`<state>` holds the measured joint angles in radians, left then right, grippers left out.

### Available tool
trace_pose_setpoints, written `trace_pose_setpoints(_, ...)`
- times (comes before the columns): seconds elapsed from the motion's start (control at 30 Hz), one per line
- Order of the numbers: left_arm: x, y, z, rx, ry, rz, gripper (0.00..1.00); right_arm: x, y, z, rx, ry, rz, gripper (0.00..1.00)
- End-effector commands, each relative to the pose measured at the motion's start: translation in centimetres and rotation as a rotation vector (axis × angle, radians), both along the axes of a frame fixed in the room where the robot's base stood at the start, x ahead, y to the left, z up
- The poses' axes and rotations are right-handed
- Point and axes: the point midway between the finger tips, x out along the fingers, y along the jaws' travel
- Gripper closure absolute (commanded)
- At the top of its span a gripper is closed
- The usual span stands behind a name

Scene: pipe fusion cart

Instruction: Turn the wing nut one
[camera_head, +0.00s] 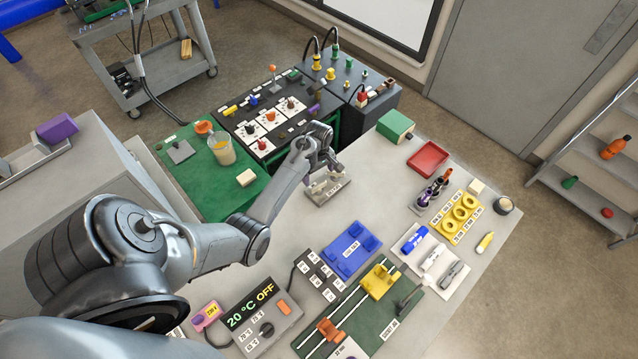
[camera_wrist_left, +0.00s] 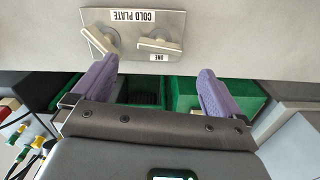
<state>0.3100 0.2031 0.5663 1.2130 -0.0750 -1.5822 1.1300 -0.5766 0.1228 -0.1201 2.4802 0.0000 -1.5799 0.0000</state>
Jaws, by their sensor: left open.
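The wing nut one (camera_wrist_left: 160,46) is on the right, above the small label ONE, and the other wing nut (camera_wrist_left: 100,41) is on the left. My left gripper (camera_wrist_left: 155,84) is open and empty, its two purple-grey fingers apart and short of the wing nuts. In the head view the cold plate (camera_head: 327,190) lies just below my left gripper (camera_head: 320,166), and the wing nuts are small and partly hidden there. My right gripper is not in view.
A blue plate (camera_head: 352,250) and a green board with rails (camera_head: 386,322) lie nearer on the bench. A red tray (camera_head: 428,158) and a green box (camera_head: 395,125) are to the right. A dark panel (camera_head: 268,118) stands behind. Bench beside the cold plate is clear.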

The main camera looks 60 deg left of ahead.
Motion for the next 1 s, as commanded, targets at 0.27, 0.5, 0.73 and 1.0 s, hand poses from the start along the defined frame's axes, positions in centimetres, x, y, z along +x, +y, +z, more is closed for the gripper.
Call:
trace_pose_setpoints(0.27, -0.1, 0.0, -4.5, 0.0, 0.002, 0.0, 0.0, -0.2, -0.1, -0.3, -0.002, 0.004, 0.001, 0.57)
trace_pose_setpoints(0.5, 0.0, 0.0, -6.7, 0.0, 0.001, -0.002, 0.0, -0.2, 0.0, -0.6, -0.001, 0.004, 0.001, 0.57)
trace_pose_setpoints(0.73, 0.0, 0.0, -7.1, 0.001, 0.0, -0.001, 0.0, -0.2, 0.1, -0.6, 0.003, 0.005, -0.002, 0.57)
trace_pose_setpoints(1.0, 0.0, 0.0, -7.1, 0.001, 0.0, -0.001, 0.17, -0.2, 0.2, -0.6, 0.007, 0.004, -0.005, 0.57)
